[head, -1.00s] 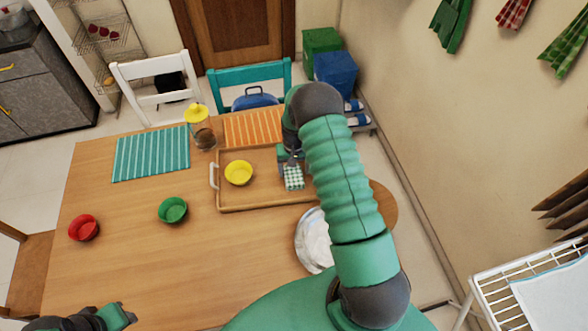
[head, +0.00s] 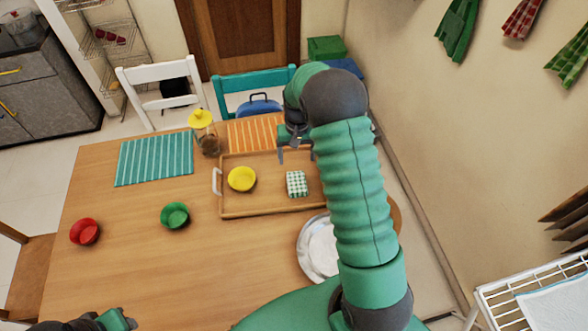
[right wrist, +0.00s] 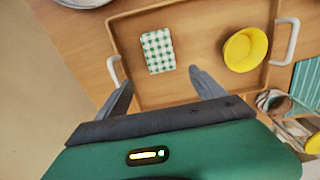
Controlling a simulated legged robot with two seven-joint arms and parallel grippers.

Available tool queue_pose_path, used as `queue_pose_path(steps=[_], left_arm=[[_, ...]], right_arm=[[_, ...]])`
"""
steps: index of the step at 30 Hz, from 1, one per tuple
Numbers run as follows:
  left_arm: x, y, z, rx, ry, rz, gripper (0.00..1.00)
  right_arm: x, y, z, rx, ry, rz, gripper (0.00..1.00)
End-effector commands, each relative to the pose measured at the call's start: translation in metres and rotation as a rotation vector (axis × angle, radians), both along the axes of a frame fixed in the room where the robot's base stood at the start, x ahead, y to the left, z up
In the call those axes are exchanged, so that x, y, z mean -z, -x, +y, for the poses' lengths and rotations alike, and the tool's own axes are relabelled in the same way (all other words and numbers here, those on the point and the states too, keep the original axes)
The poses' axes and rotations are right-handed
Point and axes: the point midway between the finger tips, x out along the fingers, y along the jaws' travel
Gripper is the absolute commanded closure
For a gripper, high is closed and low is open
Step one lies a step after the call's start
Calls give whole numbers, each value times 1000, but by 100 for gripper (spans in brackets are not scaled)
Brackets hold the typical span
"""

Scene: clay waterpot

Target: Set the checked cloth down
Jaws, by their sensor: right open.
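The green-and-white checked cloth (head: 297,184) lies folded on the wooden tray (head: 270,213), right of the yellow bowl (head: 241,179). The cloth also shows whole in the right wrist view (right wrist: 158,51), flat on the tray floor. My right gripper (head: 296,153) is above the far side of the tray, open and empty, apart from the cloth. Its two spread fingers show in the right wrist view (right wrist: 160,88). My left gripper (head: 122,319) is partly in view at the bottom left of the head view, and its jaws cannot be made out.
A glass jar with a yellow lid (head: 203,130) stands just left of the tray's far corner. A green bowl (head: 174,215), a red bowl (head: 84,231) and a silver plate (head: 312,250) are on the table. The table's front left is clear.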

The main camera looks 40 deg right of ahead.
Motion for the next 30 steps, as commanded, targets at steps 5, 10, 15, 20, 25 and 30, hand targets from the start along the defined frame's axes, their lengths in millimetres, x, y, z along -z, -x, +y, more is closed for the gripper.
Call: queue_pose_path(steps=[5, 10, 15, 20, 25, 30], left_arm=[[0, 0, 0, 0, 0, 0, 64], [0, 0, 0, 0, 0, 0, 64], [0, 0, 0, 0, 0, 0, 64], [0, 0, 0, 0, 0, 0, 64], [0, 0, 0, 0, 0, 0, 64], [0, 0, 0, 0, 0, 0, 64]], right_arm=[[-39, 20, 81, -168, 18, -66, 21], [-68, 90, 182, -436, 50, -168, 21], [-70, 137, 217, -576, 65, -219, 21], [-69, 141, 218, -587, 65, -221, 21], [-69, 141, 218, -584, 65, -220, 21], [-69, 141, 218, -584, 65, -220, 21]])
